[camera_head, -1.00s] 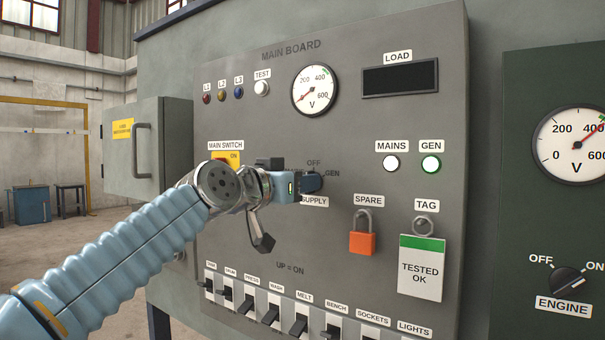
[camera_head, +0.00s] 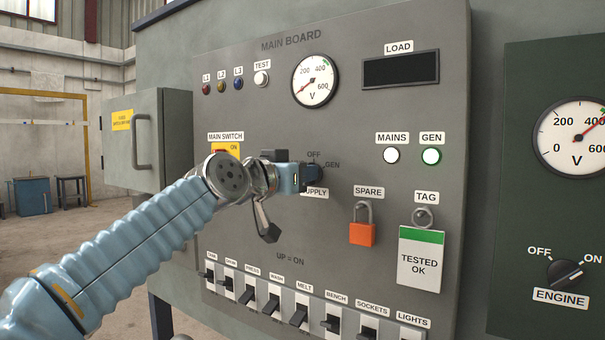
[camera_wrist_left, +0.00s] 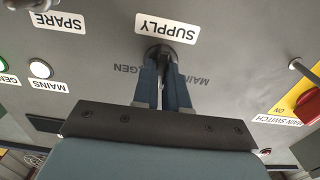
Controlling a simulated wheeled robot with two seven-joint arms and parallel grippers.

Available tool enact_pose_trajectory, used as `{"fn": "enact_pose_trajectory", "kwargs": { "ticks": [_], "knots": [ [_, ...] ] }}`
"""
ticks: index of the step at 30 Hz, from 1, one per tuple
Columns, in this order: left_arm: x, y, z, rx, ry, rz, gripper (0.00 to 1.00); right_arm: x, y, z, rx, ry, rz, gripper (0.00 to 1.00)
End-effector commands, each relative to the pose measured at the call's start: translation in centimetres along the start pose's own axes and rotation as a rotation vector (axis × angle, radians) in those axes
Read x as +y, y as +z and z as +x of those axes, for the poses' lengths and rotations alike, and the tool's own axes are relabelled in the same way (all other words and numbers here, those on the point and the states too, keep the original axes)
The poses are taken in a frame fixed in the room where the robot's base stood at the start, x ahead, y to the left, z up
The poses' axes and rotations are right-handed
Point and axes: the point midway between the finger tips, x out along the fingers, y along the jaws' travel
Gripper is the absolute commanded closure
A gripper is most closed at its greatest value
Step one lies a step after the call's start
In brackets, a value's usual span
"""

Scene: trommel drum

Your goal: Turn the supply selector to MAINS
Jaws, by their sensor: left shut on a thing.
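The grey main board (camera_head: 255,120) carries the supply selector, a dark knob (camera_wrist_left: 162,52) under the SUPPLY label in the left wrist view. My left gripper (camera_head: 308,178) is shut on this knob, with one blue finger on each side of it. The gripper and arm hide most of the knob in the head view. OFF and GEN show beside it there, and part of MAINS shows in the wrist view. I cannot tell exactly where the knob points. The GEN lamp (camera_head: 431,156) has a green ring, and the MAINS lamp (camera_head: 391,155) looks white. My right gripper is not in view.
The main switch (camera_head: 226,149) is partly behind my left wrist. An orange padlock (camera_head: 362,233) and a TESTED OK tag (camera_head: 420,262) hang to the right. A row of breakers (camera_head: 300,317) runs below. An open cabinet door (camera_head: 150,145) stands at the left.

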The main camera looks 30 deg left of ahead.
Motion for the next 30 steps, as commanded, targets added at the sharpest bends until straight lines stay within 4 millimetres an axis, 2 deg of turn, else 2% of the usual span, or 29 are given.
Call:
{"fn": "enact_pose_trajectory", "kwargs": {
  "ticks": [11, 30],
  "knots": [
    [0.0, -0.1, 0.0, -0.001, 0.001, -0.187, 1.00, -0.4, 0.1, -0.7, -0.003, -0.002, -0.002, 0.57],
    [-0.3, 0.0, 0.0, -0.001, 0.000, -0.772, 1.00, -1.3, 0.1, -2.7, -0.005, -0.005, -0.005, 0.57]
  ]
}}
